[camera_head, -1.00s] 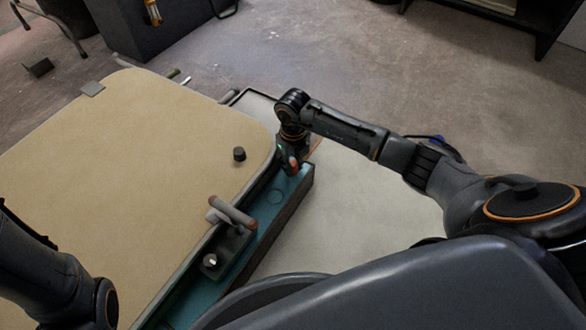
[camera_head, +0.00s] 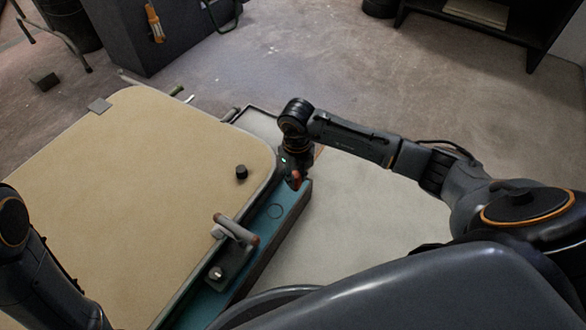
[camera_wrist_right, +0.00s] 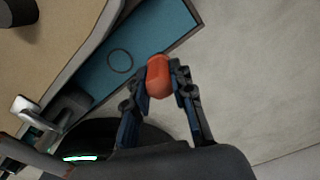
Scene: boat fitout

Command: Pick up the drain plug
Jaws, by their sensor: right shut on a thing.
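The orange-red plug (camera_head: 296,181), which I take to be the drain plug, is at the fingertips of my right gripper (camera_head: 295,176), over the teal strip beside the tan panel. In the right wrist view, the two fingers of the right gripper (camera_wrist_right: 160,83) are shut on the plug (camera_wrist_right: 158,70) from either side. Its rounded end shows beyond the fingertips. I cannot tell whether the plug is clear of the surface below. My left arm enters at the lower left of the head view; its gripper is out of view.
The tan panel (camera_head: 150,190) carries a black knob (camera_head: 241,172). Pale floor is clear right of the strip. A dark cabinet (camera_head: 150,35) stands behind.

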